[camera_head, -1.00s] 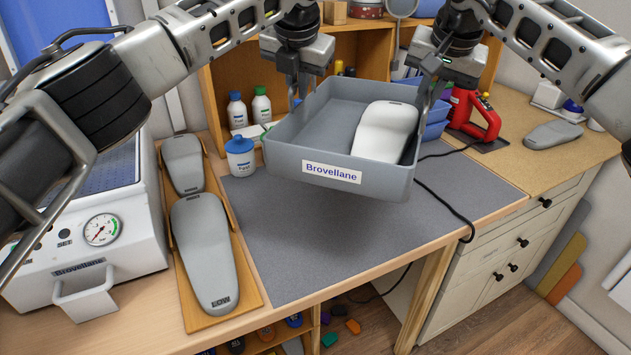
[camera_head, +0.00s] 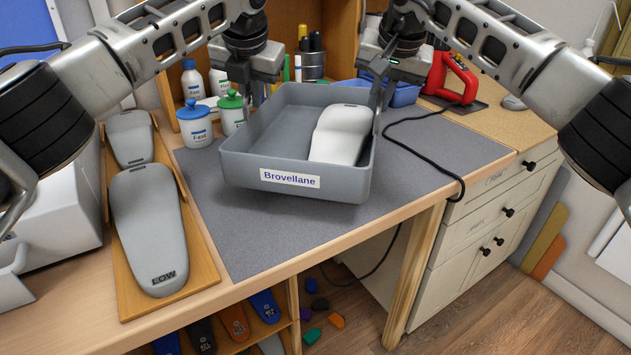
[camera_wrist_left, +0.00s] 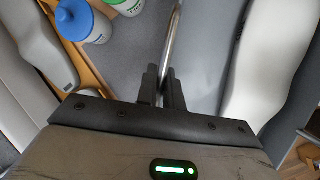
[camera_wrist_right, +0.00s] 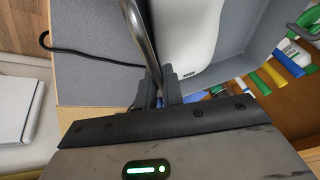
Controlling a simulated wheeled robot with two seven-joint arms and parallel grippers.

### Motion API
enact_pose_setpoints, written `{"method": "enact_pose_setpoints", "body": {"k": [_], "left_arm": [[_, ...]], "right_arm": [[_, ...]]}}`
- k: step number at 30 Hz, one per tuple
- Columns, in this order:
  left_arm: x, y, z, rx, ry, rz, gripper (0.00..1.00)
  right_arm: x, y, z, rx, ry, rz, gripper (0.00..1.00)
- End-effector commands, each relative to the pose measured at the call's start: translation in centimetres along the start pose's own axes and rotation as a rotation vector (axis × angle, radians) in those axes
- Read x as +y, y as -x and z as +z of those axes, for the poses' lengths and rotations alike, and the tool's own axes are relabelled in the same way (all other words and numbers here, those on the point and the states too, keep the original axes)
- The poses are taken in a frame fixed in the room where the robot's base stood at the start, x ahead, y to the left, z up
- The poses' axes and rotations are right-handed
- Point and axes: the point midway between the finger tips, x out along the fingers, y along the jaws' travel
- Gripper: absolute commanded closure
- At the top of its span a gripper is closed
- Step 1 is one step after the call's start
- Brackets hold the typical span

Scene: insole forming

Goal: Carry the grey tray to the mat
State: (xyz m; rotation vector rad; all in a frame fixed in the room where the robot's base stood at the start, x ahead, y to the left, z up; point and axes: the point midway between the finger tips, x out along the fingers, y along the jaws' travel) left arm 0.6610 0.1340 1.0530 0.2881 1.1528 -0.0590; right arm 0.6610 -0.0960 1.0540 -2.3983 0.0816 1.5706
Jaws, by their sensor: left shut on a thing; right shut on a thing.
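The grey tray (camera_head: 340,186), with a "Brovellane" label on its front, is over the dark grey mat (camera_head: 430,165) on the bench. I cannot tell whether its bottom touches the mat. A white foot form (camera_head: 341,135) lies in its right half. The tray looks about level.
Blue-lidded (camera_head: 194,125) and green-lidded (camera_head: 231,112) jars stand close left of the tray. Two grey forms on a wooden board (camera_head: 205,270) lie further left. A blue bin (camera_head: 405,94) and red tool (camera_head: 452,78) stand behind right. A black cable (camera_head: 425,165) crosses the mat's right side.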

Motion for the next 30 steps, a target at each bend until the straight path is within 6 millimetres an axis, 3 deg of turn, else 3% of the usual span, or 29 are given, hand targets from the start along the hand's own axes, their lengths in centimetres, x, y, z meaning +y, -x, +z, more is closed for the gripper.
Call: {"method": "enact_pose_setpoints", "body": {"k": [14, 30], "left_arm": [[0.3, -0.1, -0.1, 0.0, 0.006, 0.006, 1.0], [-0.3, -3.0, -1.2, 0.0, 0.005, 0.006, 1.0]], "right_arm": [[0.3, 0.0, -0.2, 0.005, -0.005, 0.003, 1.0], [0.9, -2.9, 1.0, 0.005, -0.005, 0.003, 1.0]]}}
